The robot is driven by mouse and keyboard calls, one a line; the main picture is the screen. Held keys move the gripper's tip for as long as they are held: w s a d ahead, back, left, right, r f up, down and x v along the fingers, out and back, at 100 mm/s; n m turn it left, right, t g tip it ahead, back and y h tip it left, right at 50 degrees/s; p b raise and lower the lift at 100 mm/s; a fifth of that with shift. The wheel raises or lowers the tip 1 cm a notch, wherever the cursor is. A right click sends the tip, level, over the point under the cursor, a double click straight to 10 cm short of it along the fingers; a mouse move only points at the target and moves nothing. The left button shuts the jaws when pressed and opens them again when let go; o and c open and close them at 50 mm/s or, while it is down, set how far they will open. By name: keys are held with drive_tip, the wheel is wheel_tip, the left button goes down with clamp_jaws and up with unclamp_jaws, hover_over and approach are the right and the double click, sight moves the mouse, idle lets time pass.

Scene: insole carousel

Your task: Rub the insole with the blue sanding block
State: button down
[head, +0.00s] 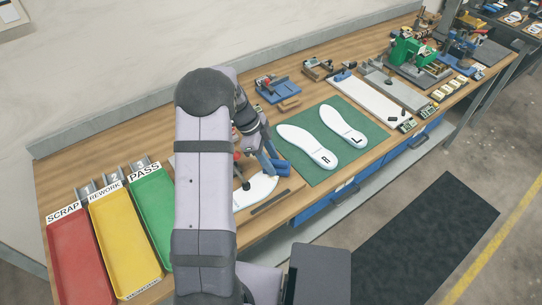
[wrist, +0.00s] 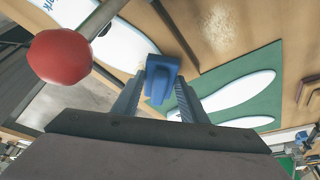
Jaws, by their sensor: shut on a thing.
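The blue sanding block (wrist: 162,72) is between the fingers of my gripper (wrist: 160,90), which is shut on it. In the head view the block (head: 280,168) is at the right end of a white insole (head: 256,191), near my gripper (head: 268,163). The insole lies on a wooden board, partly hidden by my arm; it also shows in the wrist view (wrist: 122,48), to the left of the block. I cannot tell whether the block touches the insole.
A red knob (wrist: 60,57) on a bar stands close to my gripper. A green mat (head: 312,180) with insoles R and L lies to the right. Red, yellow and green trays (head: 152,205) lie to the left. Fixtures stand along the bench's back.

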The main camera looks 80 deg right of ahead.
drive_tip(key=s+a+p, duration=0.1)
drive_tip(key=s+a, duration=0.4)
drive_tip(key=shift+a+p, duration=0.1)
drive_tip(key=shift+p, duration=0.25)
drive_tip(key=shift+r+p, duration=0.1)
drive_tip(key=shift+p, duration=0.45)
drive_tip(key=shift+w+d+f+b, duration=0.2)
drive_tip(key=shift+d+f+b, duration=0.05)
drive_tip(key=shift+f+b, duration=0.1)
drive_tip(key=shift+w+d+r, duration=0.15)
drive_tip(key=shift+w+d, duration=0.25)
drive_tip(key=shift+d, duration=0.05)
drive_tip(key=w+d+b, duration=0.1)
drive_tip(key=w+d, duration=0.2)
drive_tip(key=shift+w+d, duration=0.25)
drive_tip(key=shift+w+d+r, duration=0.2)
drive_tip(key=shift+w+r, duration=0.05)
drive_tip(key=shift+r+p, duration=1.55)
drive_tip(key=shift+r, duration=2.4)
